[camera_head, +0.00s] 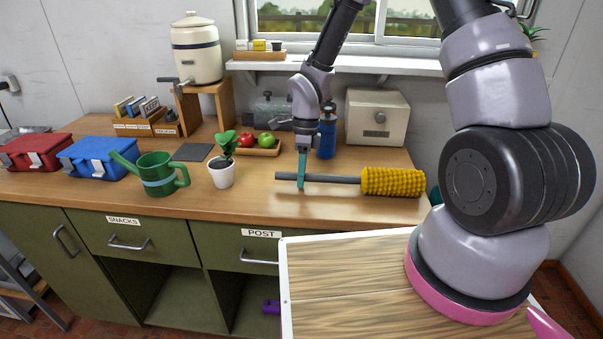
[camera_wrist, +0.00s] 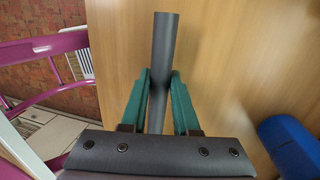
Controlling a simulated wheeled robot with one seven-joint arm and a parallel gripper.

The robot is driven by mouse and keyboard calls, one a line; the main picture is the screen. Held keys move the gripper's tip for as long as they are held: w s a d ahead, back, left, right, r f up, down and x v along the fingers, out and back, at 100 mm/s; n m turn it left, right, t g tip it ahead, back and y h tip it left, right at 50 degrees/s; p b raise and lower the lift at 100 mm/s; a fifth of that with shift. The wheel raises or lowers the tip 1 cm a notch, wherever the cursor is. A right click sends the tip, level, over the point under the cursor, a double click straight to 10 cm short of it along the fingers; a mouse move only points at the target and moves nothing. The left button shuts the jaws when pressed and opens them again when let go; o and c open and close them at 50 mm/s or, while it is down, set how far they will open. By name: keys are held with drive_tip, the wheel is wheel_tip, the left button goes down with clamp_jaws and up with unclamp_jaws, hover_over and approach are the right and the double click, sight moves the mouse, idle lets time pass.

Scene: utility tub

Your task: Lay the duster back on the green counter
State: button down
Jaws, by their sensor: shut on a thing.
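The duster has a grey handle and a fluffy yellow head (camera_head: 393,182). My gripper (camera_head: 301,182) points down and is shut on the grey handle, left of the head. In the wrist view the teal fingers (camera_wrist: 160,85) hold the handle (camera_wrist: 165,45) between them; the yellow head is out of that view. The duster is level, over the front right part of the wooden top of the green counter (camera_head: 250,198). I cannot tell whether it touches the top.
A potted plant (camera_head: 222,172) and green watering can (camera_head: 158,175) stand to the left. Behind are a fruit tray (camera_head: 258,150), a blue bottle (camera_head: 327,135) and a cream box (camera_head: 375,118). Bare wood lies between the plant and the handle.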

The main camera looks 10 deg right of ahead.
drive_tip(key=c, duration=0.6)
unclamp_jaws()
drive_tip(key=d+r+n+t, duration=0.25)
drive_tip(key=d+r, duration=0.25)
drive_tip(key=r, duration=0.8)
drive_tip(key=d+r+n+t, duration=0.1)
drive_tip(key=d+r+n, duration=0.35)
drive_tip(key=r, duration=0.85)
drive_tip(key=shift+s+d+r+n+t+y, duration=0.15)
drive_tip(key=shift+s+d+r+n+t, duration=0.85)
drive_tip(key=shift+s+d+r+n, duration=0.8)
drive_tip(key=shift+s+d+r+n+t+y, duration=0.2)
drive_tip(key=shift+s+d+r+n+t, duration=0.9)
drive_tip(key=shift+s+r, duration=1.3)
drive_tip(key=shift+s+d+r+n+t+y, duration=0.15)
drive_tip(key=shift+s+d+r+n+t, duration=0.95)
drive_tip(key=shift+s+r+n, duration=0.95)
